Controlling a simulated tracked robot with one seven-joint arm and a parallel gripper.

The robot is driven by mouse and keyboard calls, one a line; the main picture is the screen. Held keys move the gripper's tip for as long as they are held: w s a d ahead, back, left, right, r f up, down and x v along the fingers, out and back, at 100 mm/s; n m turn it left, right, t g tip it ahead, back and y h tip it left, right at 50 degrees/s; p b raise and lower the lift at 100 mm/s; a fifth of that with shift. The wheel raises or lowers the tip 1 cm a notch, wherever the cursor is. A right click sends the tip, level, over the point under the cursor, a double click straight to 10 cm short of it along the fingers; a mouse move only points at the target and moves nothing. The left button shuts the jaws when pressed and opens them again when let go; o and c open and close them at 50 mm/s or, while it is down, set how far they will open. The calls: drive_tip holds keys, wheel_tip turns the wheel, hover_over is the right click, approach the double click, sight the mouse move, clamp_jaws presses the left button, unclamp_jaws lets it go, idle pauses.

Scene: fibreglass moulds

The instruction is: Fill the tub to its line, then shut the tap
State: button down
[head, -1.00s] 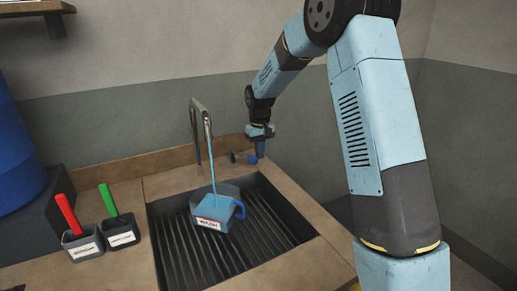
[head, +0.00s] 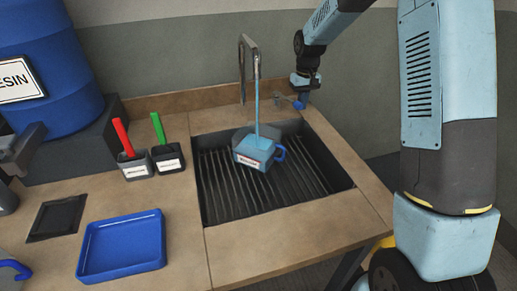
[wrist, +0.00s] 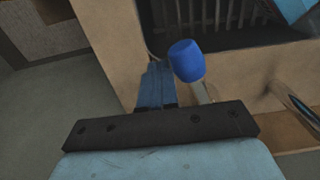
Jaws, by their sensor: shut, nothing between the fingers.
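The tub (head: 246,153), a clear jug with a label and a blue handle, stands in the sink (head: 210,212) under the tap (head: 242,68). A blue stream (head: 257,112) runs from the spout into it. Blue liquid fills much of the tub; I cannot make out its line. The tap's blue lever knob (head: 299,104) is at the back right of the sink and large in the wrist view (wrist: 187,60). My gripper (wrist: 155,82) is shut and empty, just beside the knob; I cannot tell whether they touch. In the head view, my gripper (head: 304,92) partly overlaps the knob.
Left of the sink are two grey holders (head: 136,171) with a red and a green handle, and a blue tray (head: 92,262). A blue resin drum (head: 60,95) stands behind them. The counter (head: 235,262) in front of the sink is bare.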

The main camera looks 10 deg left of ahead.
sight(295, 104)
drive_tip(key=shift+s+a, duration=0.9)
drive_tip(key=shift+a, duration=0.25)
drive_tip(key=shift+s+a, duration=0.1)
drive_tip(key=shift+a, duration=0.05)
wheel_tip(295, 104, up, 8)
drive_tip(key=d, duration=0.2)
drive_tip(key=shift+w, duration=0.45)
idle(0.7)
